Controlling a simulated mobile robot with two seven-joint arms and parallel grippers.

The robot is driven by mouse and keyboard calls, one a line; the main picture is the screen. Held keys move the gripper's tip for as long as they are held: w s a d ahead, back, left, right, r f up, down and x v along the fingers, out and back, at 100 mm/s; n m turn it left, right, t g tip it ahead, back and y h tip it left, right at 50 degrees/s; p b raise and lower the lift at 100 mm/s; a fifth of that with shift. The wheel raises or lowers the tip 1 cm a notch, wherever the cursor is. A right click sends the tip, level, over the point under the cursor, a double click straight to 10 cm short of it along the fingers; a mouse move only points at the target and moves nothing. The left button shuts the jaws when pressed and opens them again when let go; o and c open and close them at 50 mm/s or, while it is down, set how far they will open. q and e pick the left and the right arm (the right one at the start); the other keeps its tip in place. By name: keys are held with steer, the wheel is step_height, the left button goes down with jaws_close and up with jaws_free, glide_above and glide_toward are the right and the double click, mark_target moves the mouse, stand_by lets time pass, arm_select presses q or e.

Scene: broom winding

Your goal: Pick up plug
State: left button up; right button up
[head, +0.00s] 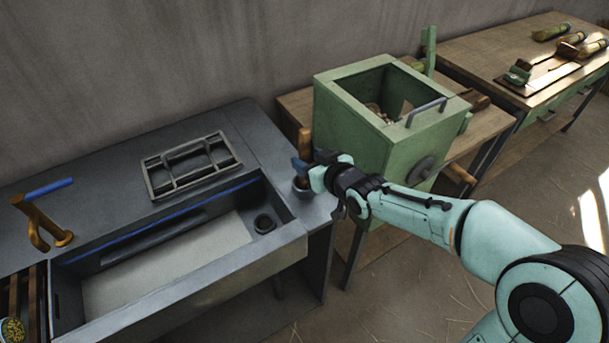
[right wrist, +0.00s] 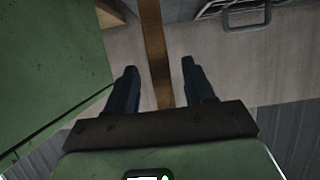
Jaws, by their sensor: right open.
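A plug with an upright brown wooden handle (head: 304,138) stands at the right end of the grey sink bench, and its lower part is partly hidden by my gripper. My right gripper (head: 306,170) is at this handle, reaching in from the right. In the right wrist view, the fingers of my right gripper (right wrist: 162,82) are open, one on each side of the brown handle (right wrist: 154,45), with visible gaps. My left gripper is not in view.
The sink basin (head: 165,262) has a dark round drain (head: 264,223) at its right end. A metal rack (head: 191,165) lies behind it, and a brass tap (head: 42,222) stands at the left. A green open-topped box (head: 385,135) stands close behind my right gripper.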

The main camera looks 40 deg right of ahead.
steer(key=x, duration=0.2)
steer(key=shift+w+f, duration=0.2)
steer(key=shift+w, duration=0.2)
jaws_close()
steer(key=shift+r, duration=0.1)
steer(key=shift+r, duration=0.1)
